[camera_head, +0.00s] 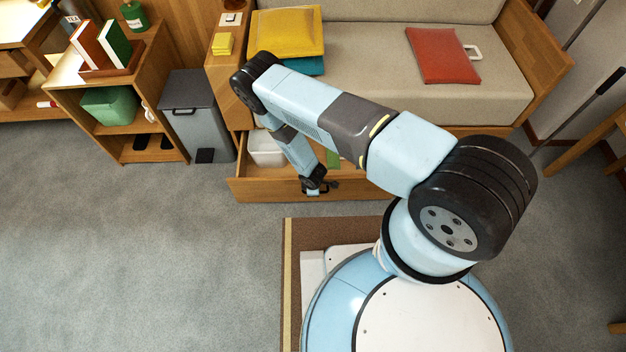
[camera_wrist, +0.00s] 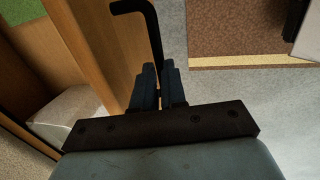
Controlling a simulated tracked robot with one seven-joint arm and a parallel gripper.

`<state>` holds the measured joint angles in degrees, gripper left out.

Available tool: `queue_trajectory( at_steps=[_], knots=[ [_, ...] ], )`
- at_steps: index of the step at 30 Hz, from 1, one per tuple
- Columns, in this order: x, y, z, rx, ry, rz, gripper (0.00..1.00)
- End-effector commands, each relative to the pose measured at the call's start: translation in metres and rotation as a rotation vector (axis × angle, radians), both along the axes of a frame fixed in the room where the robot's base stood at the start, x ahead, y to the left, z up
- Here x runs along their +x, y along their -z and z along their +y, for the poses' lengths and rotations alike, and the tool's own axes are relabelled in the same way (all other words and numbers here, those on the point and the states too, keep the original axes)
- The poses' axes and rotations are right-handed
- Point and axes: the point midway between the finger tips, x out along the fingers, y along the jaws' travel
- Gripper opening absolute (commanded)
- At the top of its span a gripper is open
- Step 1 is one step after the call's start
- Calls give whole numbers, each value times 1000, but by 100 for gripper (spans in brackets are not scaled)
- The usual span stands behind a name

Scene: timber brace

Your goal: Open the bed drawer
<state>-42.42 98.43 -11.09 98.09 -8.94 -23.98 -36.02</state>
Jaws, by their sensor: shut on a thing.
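The wooden bed drawer (camera_head: 262,190) stands pulled out from under the sofa bed (camera_head: 476,95), with its inside showing from above. A white bin (camera_head: 266,150) and a green thing (camera_head: 332,159) lie in it. My gripper (camera_head: 314,189) is at the drawer's front, shut on its dark handle (camera_head: 333,184). In the wrist view, the black handle (camera_wrist: 151,28) runs into my gripper's fingers (camera_wrist: 157,85), beside the wooden drawer front (camera_wrist: 108,50). My arm hides part of the drawer's right side.
A grey pedal bin (camera_head: 199,118) stands left of the drawer, next to a wooden shelf (camera_head: 165,60). A brown mat (camera_head: 340,230) lies under my base, in front of the drawer. Grey carpet (camera_head: 130,260) is clear at the left. Cushions lie on the sofa bed.

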Motion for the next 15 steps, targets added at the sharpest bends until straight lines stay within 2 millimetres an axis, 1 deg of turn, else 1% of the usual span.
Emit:
queue_trajectory(
  at_steps=[2, 3, 12, 15],
  knots=[
    [-13, 0, 2, 3, -2, -2, 0],
    [-7, 1, 1, 4, 2, -3, 1],
    [-8, 6, -1, 2, 5, 8, 30],
    [-8, 7, -2, 1, 5, 10, 38]
  ],
)
